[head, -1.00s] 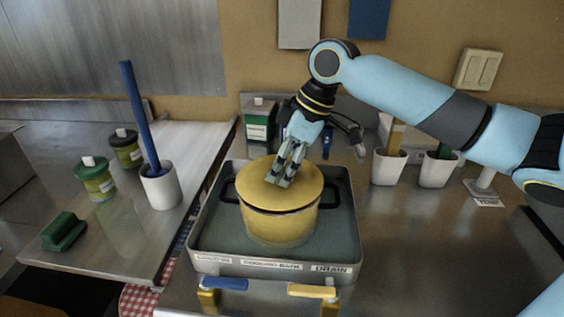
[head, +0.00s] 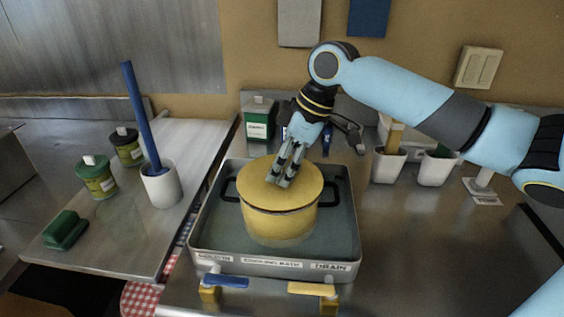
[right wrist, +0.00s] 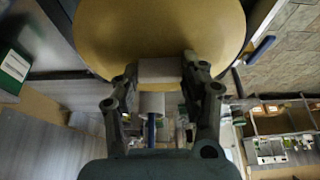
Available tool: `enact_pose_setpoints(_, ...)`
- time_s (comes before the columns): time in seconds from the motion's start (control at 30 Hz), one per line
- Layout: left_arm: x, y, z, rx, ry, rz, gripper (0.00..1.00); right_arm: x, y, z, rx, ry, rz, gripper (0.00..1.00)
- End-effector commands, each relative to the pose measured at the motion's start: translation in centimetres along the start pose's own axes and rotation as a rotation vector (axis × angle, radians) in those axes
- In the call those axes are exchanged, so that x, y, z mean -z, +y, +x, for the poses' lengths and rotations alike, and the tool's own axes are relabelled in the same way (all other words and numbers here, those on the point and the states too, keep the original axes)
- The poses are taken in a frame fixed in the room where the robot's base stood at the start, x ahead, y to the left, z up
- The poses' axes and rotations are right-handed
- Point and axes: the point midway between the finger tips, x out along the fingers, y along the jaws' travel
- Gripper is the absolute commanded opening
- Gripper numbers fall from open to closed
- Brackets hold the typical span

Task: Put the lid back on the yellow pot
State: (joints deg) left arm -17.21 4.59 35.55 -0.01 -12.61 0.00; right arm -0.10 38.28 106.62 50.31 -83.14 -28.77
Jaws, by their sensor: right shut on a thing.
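The yellow pot (head: 278,226) stands in the grey cooking-bath tray (head: 350,205), with a black handle on each side. Its round yellow lid (head: 258,184) covers the mouth, about level. A dark line runs under the lid's front rim; I cannot tell whether the lid is fully seated. My right gripper (head: 286,178) comes down from above and is shut on the lid's knob. In the right wrist view, the light block-shaped knob (right wrist: 160,70) is between the fingertips, with the lid's disc (right wrist: 160,25) beyond. My left gripper is not in view.
A white holder (head: 161,188) with a blue rod, green jars (head: 97,180) and a green block (head: 65,230) stand on the left board. White cups (head: 388,167) stand right of the tray. Blue and yellow levers (head: 312,289) are at the tray's front. The right counter is mostly clear.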

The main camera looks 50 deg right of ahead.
Motion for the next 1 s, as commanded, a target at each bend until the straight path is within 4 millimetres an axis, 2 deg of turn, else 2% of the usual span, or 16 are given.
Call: enact_pose_setpoints(1.0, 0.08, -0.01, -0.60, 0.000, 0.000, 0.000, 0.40, 0.04, -0.02, 0.05, 0.000, 0.001, -0.001, 0.02)
